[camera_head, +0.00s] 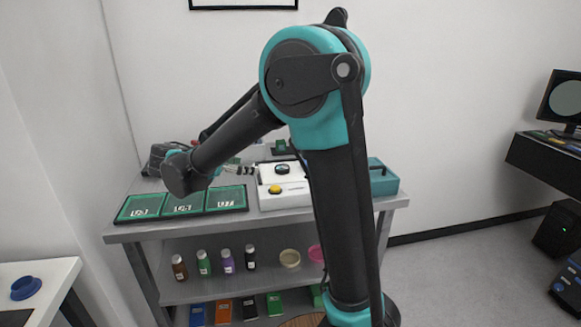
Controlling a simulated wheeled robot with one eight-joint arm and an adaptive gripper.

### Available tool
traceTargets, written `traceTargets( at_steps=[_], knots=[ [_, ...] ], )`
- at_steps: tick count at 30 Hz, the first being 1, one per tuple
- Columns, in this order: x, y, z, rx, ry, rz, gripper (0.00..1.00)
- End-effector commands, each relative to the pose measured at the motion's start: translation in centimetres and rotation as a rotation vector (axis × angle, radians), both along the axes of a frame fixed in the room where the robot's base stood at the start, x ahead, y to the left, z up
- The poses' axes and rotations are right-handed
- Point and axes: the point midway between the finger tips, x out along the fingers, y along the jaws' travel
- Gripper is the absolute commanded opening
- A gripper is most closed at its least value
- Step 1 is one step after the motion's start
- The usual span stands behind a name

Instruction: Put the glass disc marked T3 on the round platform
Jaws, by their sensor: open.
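My gripper (247,170) shows small and partly hidden behind my arm, above the worktable. It is open and points right, towards a white instrument (290,200). A small dark round platform (282,169) sits on top of this instrument, just right of my fingertips. Three green square pads in dark frames lie in a row left of the instrument: a left pad (137,205), a middle pad (186,200) and a right pad (226,197). Each has pale marks that are too small to read surely. I cannot make out a glass disc marked T3 or whether one lies on the platform.
A yellow button (275,189) is on the instrument's front. A teal box (384,180) stands at the table's right end. Lower shelves hold several bottles (227,261), bowls (290,259) and coloured boxes (223,311).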

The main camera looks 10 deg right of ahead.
Motion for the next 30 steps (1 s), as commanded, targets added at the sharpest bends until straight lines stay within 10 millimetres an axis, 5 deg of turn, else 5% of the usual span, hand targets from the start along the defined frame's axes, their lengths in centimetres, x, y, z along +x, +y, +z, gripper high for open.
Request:
traceTargets(
  at_steps=[16, 30],
  knots=[
    [4.9, -7.7, -3.8, -0.001, 0.0, -0.004, 0.72],
    [6.9, -10.5, -5.2, 0.0, 0.0, -0.003, 0.72]
  ],
)
